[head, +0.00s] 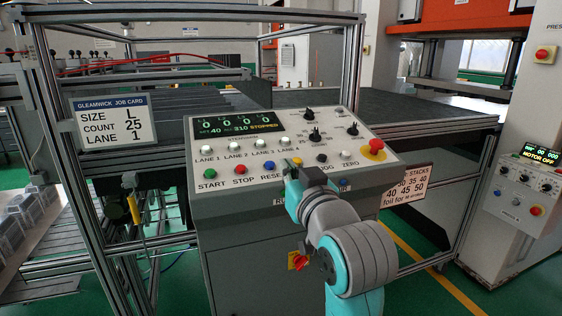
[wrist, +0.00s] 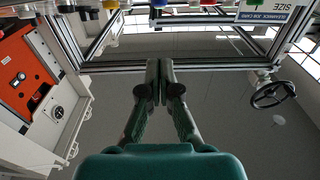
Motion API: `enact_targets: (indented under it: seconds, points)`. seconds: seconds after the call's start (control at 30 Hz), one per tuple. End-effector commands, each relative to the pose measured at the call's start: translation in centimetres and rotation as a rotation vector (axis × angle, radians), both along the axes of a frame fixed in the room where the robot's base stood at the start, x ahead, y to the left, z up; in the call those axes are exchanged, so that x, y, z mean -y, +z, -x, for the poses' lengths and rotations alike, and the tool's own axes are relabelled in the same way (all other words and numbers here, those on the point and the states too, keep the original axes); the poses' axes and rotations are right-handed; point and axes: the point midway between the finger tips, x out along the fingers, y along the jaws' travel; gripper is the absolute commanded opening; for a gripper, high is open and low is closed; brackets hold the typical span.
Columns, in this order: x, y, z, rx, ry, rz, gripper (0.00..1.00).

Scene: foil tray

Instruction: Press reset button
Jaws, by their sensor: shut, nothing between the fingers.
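The blue reset button (head: 268,165) sits on the sloped control panel, right of the red stop button (head: 239,169) and the green start button (head: 210,173). My gripper (head: 291,164) is just right of the reset button in the head view, over the panel; the gap to the panel is hard to judge there. In the wrist view my gripper (wrist: 160,68) has its two fingers together and empty. A blue button (wrist: 159,3) shows at the top edge of that view, in line with the fingertips and apart from them.
The panel (head: 350,172) also carries white lane buttons, black knobs and a red emergency stop (head: 376,146) on yellow. Its display (head: 235,124) reads STOPPED. A job card (head: 114,120) hangs on the frame at left. A yellow button (wrist: 110,4) shows beside the blue one.

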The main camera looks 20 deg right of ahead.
Motion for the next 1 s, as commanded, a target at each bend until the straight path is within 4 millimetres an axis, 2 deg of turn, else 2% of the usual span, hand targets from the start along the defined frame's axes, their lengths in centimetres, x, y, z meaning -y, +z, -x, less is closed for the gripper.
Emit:
enact_targets:
  seconds: [0.1, 0.23, 1.0]
  points:
    - [0.0, 0.0, 1.2, 0.001, 0.000, 0.000, 0.00]
    - [0.0, -0.1, 1.7, 0.001, 0.000, 0.000, 0.00]
    - [0.0, -0.1, 1.7, 0.001, 0.000, 0.000, 0.00]
